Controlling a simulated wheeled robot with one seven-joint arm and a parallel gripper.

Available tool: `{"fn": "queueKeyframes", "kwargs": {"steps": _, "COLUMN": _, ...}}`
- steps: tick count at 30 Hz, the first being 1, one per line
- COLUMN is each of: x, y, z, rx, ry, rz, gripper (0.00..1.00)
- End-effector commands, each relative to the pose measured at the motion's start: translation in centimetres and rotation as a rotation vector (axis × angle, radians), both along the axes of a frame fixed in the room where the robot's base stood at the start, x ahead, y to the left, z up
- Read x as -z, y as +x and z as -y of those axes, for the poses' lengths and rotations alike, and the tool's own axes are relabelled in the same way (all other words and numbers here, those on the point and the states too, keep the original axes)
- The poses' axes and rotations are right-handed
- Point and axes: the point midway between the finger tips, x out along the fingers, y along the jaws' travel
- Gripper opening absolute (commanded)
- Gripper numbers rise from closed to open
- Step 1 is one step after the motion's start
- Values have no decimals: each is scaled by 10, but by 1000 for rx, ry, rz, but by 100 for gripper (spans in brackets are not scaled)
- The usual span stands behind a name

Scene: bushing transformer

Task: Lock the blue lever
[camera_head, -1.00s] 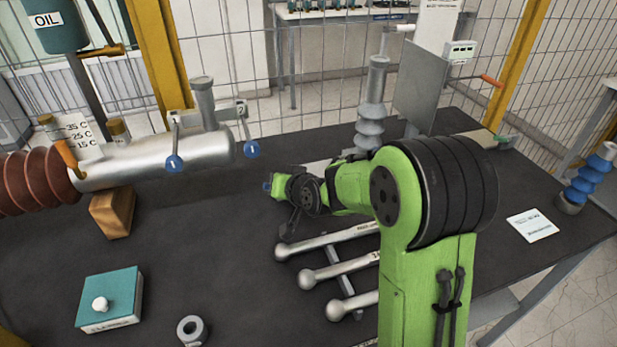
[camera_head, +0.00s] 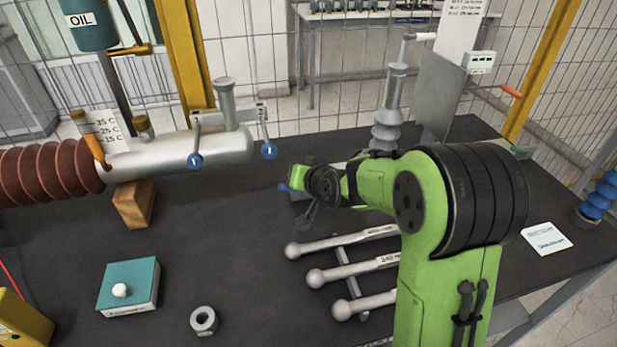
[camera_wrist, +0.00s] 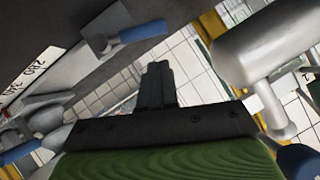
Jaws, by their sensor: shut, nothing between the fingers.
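A separate small blue handle (camera_head: 284,187) shows beside the end of my arm in the head view. In the wrist view a blue handle (camera_wrist: 143,31) on a grey bracket lies above and left of my gripper (camera_wrist: 158,72), apart from it. Another blue part (camera_wrist: 300,162) is at the lower right. My gripper is shut and empty; its fingers are hard to make out in the head view.
Several silver rods (camera_head: 345,242) lie on the dark table right of centre. A teal box (camera_head: 130,285) with a white knob and a metal ring (camera_head: 204,320) are at front left. A grey ribbed post (camera_head: 390,115) and upright plate (camera_head: 435,95) stand behind my arm.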

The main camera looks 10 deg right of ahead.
Motion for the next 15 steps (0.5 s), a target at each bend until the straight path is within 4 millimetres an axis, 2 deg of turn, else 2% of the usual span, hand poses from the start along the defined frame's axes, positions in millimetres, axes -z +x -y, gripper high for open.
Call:
{"fn": "queueKeyframes", "kwargs": {"steps": 1, "x": -16, "y": -7, "z": 3, "rx": 2, "ry": -1, "rz": 6, "gripper": 0}}
{"fn": "queueKeyframes", "kwargs": {"steps": 9, "x": -46, "y": -62, "z": 15, "rx": 4, "ry": -1, "rz": 4, "gripper": 0}}
{"fn": "queueKeyframes", "kwargs": {"steps": 15, "x": -56, "y": -81, "z": 19, "rx": 2, "ry": -1, "rz": 2, "gripper": 0}}
